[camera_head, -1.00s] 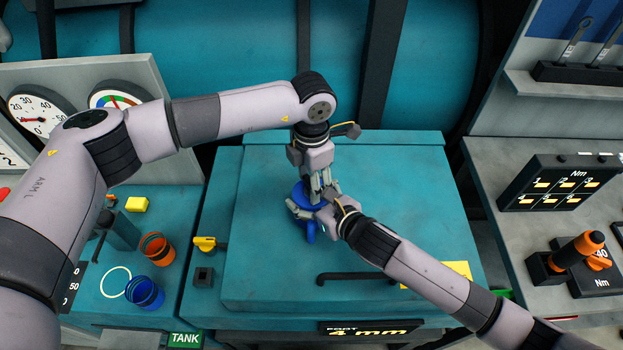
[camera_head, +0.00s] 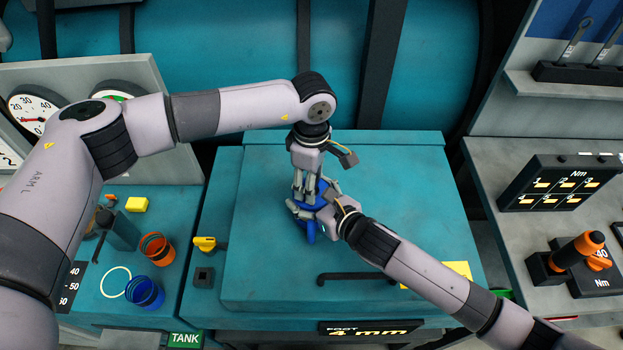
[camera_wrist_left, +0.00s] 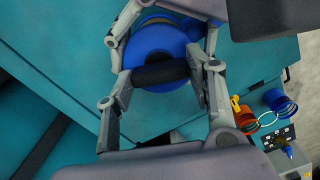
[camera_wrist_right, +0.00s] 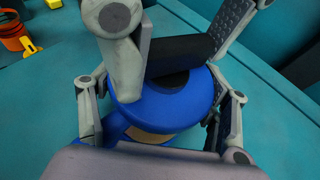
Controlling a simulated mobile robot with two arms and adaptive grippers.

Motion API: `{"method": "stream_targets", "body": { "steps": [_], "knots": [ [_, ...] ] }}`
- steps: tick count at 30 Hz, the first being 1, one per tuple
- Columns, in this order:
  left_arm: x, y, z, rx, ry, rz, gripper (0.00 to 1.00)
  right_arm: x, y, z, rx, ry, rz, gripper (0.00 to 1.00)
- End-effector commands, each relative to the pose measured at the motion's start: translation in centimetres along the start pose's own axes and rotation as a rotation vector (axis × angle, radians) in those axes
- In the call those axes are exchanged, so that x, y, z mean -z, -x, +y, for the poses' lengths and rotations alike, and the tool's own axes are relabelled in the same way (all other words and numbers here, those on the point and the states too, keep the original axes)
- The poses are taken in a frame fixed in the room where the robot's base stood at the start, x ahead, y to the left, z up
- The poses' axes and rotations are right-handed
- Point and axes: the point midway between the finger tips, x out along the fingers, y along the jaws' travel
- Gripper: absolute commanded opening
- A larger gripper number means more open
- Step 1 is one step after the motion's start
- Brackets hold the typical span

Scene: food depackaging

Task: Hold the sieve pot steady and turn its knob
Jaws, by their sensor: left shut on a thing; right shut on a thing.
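The blue sieve pot (camera_head: 311,233) stands on the teal chest top, partly hidden by both grippers. Its round blue top (camera_wrist_right: 165,108) and black bar-shaped knob (camera_wrist_right: 182,54) show in the right wrist view. My left gripper (camera_head: 306,187) comes from above and is shut on the knob, which also shows between its fingers in the left wrist view (camera_wrist_left: 160,73). My right gripper (camera_head: 317,213) comes from the lower right and is shut on the pot's body, with fingers on both sides of it. The contact points are partly hidden in the head view.
A black bar handle (camera_head: 355,277) lies in front of the pot. A yellow-handled piece (camera_head: 205,243), an orange cup (camera_head: 158,249) and a blue cup (camera_head: 145,292) are to the left. The chest top right of my left gripper is clear.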

Motion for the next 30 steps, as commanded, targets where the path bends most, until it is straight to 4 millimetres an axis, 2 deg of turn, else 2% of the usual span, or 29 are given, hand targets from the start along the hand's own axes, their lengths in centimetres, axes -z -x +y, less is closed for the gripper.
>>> {"method": "stream_targets", "body": {
  "steps": [1,15,30],
  "knots": [
    [-0.08,0.02,0.01,-0.001,-0.045,-0.001,0.22,1.08,0.00,0.08,0.001,-0.004,0.022,0.29],
    [-0.15,0.04,0.00,-0.001,-0.346,-0.003,0.22,1.08,0.00,0.08,0.001,-0.004,0.022,0.29],
    [-0.19,0.04,-0.01,-0.001,-0.412,-0.003,0.22,1.06,0.00,0.08,0.001,-0.004,0.021,0.29]
  ]
}}
